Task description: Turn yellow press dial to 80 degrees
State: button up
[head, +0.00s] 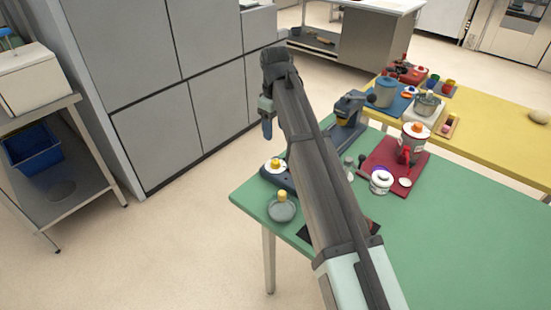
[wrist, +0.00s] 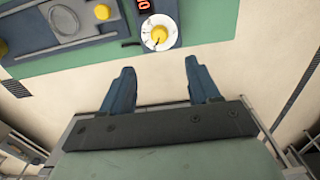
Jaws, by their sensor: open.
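The yellow dial (wrist: 159,34) is a round yellow knob on a white marked face, set in a blue-grey panel, in the wrist view. A small red display (wrist: 143,4) sits beside it, cut off by the top edge. In the head view the dial (head: 275,164) is at the left end of the green table, partly hidden by my arm. My gripper (wrist: 158,68) is open and empty, with its two blue fingers apart. The dial lies beyond the fingertips in the wrist view, not between them. In the head view my gripper (head: 267,128) is beyond the table edge.
A blue-grey press-like machine (head: 346,115) stands on the green table (head: 470,235). A grey pan with a yellow knob (head: 281,209) is near the dial. A red tray (head: 385,158) holds several items. Grey cabinets (head: 215,110) stand behind; open floor separates them from the table.

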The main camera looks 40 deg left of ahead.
aim_at(276, 161)
notch_tip(276, 161, down, 13)
jog(key=shift+r, duration=0.1)
dwell(0.4)
jog(key=c, duration=1)
